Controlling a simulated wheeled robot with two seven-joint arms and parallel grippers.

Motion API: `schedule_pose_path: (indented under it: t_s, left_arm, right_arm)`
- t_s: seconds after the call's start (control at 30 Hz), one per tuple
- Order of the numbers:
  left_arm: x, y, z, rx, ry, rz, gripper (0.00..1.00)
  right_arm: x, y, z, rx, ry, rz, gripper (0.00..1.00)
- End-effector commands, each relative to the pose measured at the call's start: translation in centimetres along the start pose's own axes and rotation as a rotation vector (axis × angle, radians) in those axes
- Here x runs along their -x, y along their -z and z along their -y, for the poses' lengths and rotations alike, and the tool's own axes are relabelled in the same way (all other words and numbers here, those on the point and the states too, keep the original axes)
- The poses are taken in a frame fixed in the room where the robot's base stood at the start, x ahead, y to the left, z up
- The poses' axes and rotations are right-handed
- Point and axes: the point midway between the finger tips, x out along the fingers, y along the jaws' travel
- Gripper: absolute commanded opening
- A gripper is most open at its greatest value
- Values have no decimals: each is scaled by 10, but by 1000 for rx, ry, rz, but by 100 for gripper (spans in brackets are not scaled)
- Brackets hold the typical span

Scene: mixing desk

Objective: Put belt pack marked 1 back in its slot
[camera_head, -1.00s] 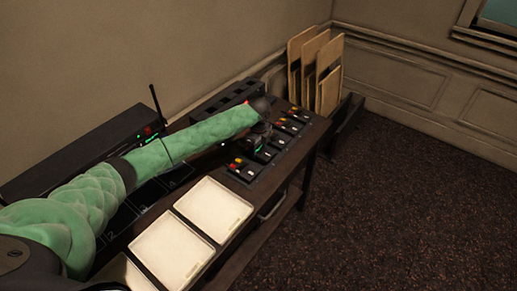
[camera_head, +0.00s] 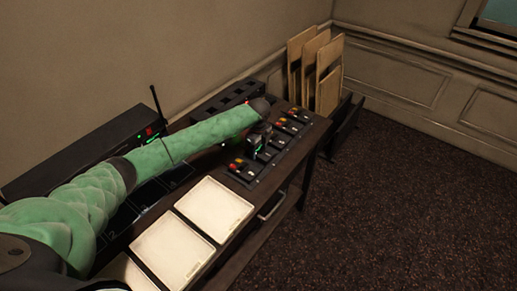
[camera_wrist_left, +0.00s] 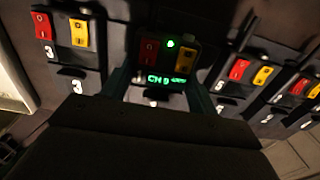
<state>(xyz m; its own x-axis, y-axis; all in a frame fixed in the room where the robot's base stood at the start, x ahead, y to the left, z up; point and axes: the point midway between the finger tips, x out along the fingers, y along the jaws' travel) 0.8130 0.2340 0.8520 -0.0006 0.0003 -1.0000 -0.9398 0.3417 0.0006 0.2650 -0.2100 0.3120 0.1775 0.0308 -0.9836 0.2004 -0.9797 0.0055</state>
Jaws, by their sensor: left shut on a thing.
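My left gripper (camera_head: 262,133) points down over the row of belt packs on the desk. It is shut on a dark belt pack (camera_wrist_left: 158,62) with a red and a yellow button, a green light and a lit green display. Its number is too blurred to read. In the left wrist view this pack sits between a pack marked 3 (camera_wrist_left: 68,50) and a pack marked 5 (camera_wrist_left: 238,82). I cannot tell whether it is seated or raised. The pack rack (camera_head: 251,182) is partly hidden by my arm. My right gripper is not in view.
A black unit with an antenna (camera_head: 155,98) stands at the back left. A dark slotted box (camera_head: 236,95) is behind my gripper. Upright boards (camera_head: 328,75) stand past the far end. Floor to the right is clear.

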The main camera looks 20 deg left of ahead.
Motion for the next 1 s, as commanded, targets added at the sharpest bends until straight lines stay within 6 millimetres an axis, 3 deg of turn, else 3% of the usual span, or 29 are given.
schedule_pose_path:
  t_s: [1.0]
  left_arm:
    - [0, 0, 0, 0, 0, 0, 30]
  right_arm:
    - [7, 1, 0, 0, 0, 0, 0]
